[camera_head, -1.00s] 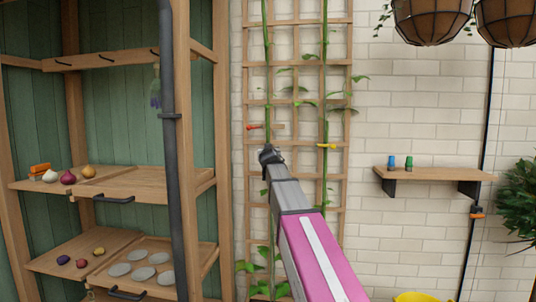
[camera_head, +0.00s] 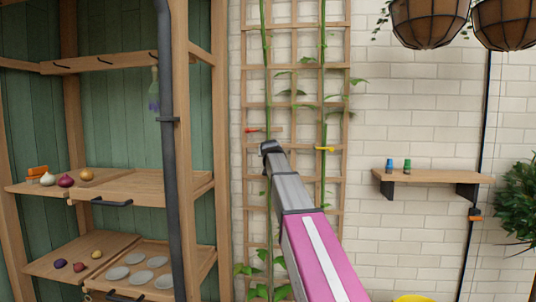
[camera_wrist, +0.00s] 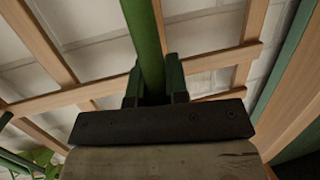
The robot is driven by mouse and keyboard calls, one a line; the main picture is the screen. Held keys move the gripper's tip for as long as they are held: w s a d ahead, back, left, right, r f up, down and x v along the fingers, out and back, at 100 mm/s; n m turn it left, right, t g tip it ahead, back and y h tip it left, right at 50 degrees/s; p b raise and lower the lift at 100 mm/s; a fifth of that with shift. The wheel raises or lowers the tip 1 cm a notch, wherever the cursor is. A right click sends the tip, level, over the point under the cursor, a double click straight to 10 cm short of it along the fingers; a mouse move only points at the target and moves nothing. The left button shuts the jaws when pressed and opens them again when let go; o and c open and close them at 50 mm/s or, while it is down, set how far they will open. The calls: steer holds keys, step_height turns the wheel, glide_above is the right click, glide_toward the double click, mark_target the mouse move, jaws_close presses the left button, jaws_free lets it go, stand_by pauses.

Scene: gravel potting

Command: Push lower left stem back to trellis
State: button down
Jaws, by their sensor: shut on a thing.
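The wooden trellis (camera_head: 335,62) stands against the brick wall, with a left green stem (camera_head: 265,92) and a right green stem (camera_head: 323,100) running up it. My gripper (camera_head: 270,147) is at the left stem, around mid-height of the trellis. In the wrist view my gripper (camera_wrist: 157,98) is shut on the thick green left stem (camera_wrist: 145,45), which passes between its two fingers. Trellis slats (camera_wrist: 215,60) show behind the stem. The head view hides the fingertips and the gripped part of the stem behind my arm.
A red clip (camera_head: 252,130) sits near the left stem and a yellow clip (camera_head: 324,149) at the right stem. A wooden shelf unit (camera_head: 222,110) stands close on the left. A small wall shelf (camera_head: 430,175) with two little bottles is on the right.

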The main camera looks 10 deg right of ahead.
steer(key=c, duration=1.1)
jaws_free()
steer(key=v, duration=1.1)
steer(key=shift+w+f, duration=0.1)
steer(key=shift+f, duration=0.05)
